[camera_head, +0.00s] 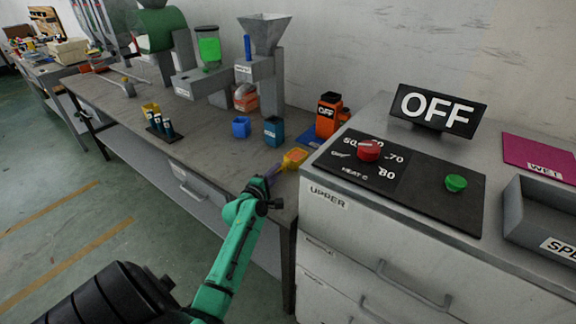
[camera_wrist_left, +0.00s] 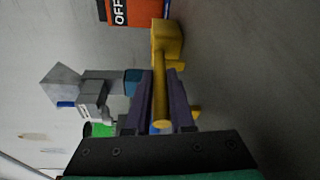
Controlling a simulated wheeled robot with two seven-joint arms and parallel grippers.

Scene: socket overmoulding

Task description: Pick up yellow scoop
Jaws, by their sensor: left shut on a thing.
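The yellow scoop (camera_head: 295,157) is at the right end of the grey workbench, beside the white cabinet. My left gripper (camera_head: 266,180) reaches over the bench edge to it, with its dark fingers at the scoop's handle. In the left wrist view the scoop (camera_wrist_left: 167,45) has a box-shaped bowl pointing away and a round handle between the two fingers. My left gripper (camera_wrist_left: 161,100) is shut on that handle. I cannot tell whether the scoop touches the bench. My right gripper is not in view.
An orange box marked OFF (camera_head: 327,115) stands just behind the scoop. A blue cup (camera_head: 241,127) and a dark teal container (camera_head: 274,131) stand to its left. The white cabinet (camera_head: 335,225) with a control panel rises close on the right.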

